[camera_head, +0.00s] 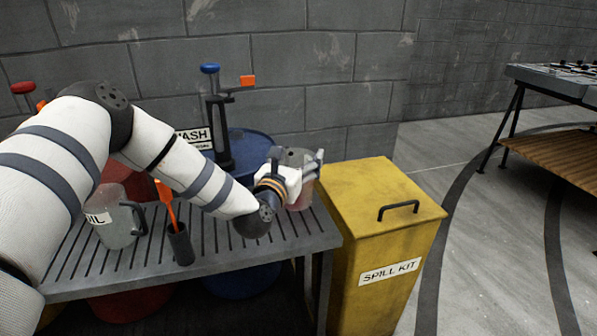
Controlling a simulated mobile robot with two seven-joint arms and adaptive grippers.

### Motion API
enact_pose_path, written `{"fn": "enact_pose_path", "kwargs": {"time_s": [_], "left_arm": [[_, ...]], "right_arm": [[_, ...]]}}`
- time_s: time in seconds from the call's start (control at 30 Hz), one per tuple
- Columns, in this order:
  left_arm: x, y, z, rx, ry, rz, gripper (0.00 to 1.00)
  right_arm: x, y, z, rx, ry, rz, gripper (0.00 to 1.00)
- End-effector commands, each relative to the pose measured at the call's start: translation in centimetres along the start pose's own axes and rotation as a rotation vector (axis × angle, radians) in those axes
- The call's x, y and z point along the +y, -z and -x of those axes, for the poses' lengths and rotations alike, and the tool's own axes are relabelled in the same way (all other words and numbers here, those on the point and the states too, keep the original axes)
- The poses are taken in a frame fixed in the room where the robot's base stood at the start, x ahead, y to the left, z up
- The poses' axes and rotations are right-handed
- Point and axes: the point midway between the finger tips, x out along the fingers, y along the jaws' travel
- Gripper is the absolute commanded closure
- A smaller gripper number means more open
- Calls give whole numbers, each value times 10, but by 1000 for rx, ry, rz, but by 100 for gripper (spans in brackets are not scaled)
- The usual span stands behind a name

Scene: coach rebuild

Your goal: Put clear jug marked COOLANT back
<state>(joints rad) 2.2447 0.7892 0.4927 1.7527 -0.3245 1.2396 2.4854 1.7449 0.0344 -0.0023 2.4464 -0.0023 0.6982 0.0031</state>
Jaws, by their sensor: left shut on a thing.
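My left gripper (305,174) is shut on a clear jug (301,198) with a pinkish tint, at the right end of the slatted grey bench (222,262). The gripper and wrist hide much of this jug, and no marking on it can be read. I cannot tell whether its base touches the slats. Another clear jug (118,232), with a label ending in "IL" and a dark handle, stands upright at the bench's left, partly behind my arm. My right gripper is out of view.
A yellow spill kit bin (375,230) stands close to the bench's right end. An orange-handled tool sits in a dark holder (179,245) at the bench front. A blue drum (250,147) with a pump stands behind. Open floor lies right of the bin.

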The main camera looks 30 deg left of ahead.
Motion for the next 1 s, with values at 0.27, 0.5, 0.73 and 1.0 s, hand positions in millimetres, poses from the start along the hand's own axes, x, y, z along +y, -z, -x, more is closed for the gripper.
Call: {"fn": "enact_pose_path", "kwargs": {"time_s": [0.27, 0.5, 0.73, 1.0], "left_arm": [[0, 28, 1, 1, 0, -1, 90], [-1, 33, 2, 6, 1, -1, 26], [-1, 32, 2, 5, 1, -1, 8], [0, 26, 5, 4, 1, -1, 8]], "right_arm": [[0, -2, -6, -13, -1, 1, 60], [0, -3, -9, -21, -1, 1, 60], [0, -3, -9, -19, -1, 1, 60], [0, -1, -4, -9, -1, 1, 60]]}}
